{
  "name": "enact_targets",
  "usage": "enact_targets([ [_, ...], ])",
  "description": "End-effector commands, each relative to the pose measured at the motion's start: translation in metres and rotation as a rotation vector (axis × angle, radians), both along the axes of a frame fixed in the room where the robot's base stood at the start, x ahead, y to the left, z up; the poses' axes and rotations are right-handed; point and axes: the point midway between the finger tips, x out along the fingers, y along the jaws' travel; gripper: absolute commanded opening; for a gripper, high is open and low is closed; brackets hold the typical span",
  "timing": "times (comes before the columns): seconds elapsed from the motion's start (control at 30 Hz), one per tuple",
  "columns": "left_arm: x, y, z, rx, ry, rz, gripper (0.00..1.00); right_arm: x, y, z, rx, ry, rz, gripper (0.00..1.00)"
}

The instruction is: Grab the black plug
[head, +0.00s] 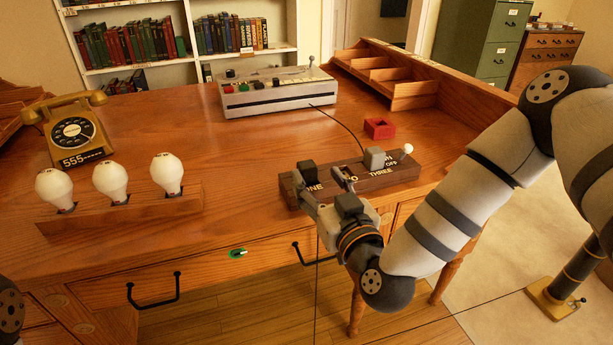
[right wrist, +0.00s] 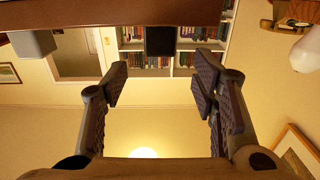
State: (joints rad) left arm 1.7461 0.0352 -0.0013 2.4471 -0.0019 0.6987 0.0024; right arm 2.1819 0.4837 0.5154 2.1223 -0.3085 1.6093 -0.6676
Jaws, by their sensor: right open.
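The black plug (head: 308,170) stands on the dark wooden block, at the end marked ONE. In the right wrist view, which is upside down, the black plug (right wrist: 160,40) appears as a dark square ahead, between the lines of the two fingers. My right gripper (head: 325,186) is open and empty at the front of the block, close to the plug. Its spread fingers (right wrist: 163,78) show apart in the wrist view, with no visible contact on the plug. My left gripper is out of view.
The wooden block (head: 400,174) also carries a grey plug (head: 374,158) with a cord and a white-knobbed lever (head: 407,149). A red box (head: 379,128) lies behind. Three bulbs (head: 111,180) and a telephone (head: 74,130) stand left; a console (head: 277,93) is at the back.

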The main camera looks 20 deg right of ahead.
Motion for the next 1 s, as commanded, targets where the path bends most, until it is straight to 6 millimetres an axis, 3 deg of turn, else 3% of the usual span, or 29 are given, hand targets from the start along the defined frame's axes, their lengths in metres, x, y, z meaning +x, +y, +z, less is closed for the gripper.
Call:
enact_targets([
  [0.33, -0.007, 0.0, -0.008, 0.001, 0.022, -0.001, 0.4, 0.055, 0.001, -0.007, 0.001, 0.001, -0.001, 0.53],
  [0.6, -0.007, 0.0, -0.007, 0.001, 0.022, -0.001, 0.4, 0.061, 0.002, -0.005, 0.0, 0.001, 0.0, 0.53],
  [0.83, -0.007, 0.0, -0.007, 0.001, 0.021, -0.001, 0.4, 0.06, 0.002, -0.005, 0.0, 0.001, 0.0, 0.01],
  [1.0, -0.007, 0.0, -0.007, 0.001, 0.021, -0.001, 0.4, 0.06, 0.002, -0.005, 0.0, 0.001, 0.0, 0.0],
])
